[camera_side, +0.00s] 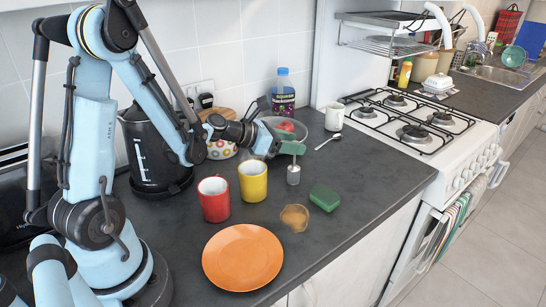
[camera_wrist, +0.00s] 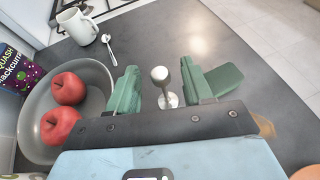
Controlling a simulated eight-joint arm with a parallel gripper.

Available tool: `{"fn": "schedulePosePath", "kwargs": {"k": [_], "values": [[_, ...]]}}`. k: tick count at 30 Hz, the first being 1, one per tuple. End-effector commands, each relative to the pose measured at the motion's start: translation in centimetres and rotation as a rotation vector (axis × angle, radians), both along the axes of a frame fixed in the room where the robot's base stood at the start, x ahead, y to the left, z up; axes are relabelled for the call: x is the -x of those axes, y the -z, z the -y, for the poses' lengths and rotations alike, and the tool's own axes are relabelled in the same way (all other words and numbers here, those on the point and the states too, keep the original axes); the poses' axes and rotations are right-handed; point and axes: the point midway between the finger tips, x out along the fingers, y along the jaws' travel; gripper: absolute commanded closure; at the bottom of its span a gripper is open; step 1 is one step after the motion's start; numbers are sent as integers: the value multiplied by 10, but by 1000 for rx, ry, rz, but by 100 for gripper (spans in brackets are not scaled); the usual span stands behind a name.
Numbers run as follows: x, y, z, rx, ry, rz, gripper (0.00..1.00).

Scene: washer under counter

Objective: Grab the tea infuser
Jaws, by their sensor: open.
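The tea infuser (camera_side: 293,174) is a small silver piece standing upright on the dark counter, beside the green sponge. In the wrist view the infuser (camera_wrist: 160,76) shows its round top, with its lower part running down toward my gripper's body. My gripper (camera_side: 290,147) is open above the infuser in the side view. In the wrist view the green fingers of my gripper (camera_wrist: 165,78) stand on either side of the infuser, with a gap showing at each side. The fingers do not look closed on it.
A green sponge (camera_side: 325,197), a brown round item (camera_side: 295,217), a yellow mug (camera_side: 253,181), a red mug (camera_side: 213,199) and an orange plate (camera_side: 242,257) are close by. A grey bowl with red apples (camera_wrist: 62,105), a white mug (camera_wrist: 76,25) and a spoon (camera_wrist: 108,44) lie behind.

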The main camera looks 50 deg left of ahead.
Motion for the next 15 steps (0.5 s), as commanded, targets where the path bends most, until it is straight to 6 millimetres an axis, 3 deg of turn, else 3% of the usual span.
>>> {"fn": "schedulePosePath", "kwargs": {"k": [5,13,15], "values": [[-13,6,4,-1,0,0,50],[-14,7,4,0,0,0,50],[-14,7,4,0,0,0,60]]}}
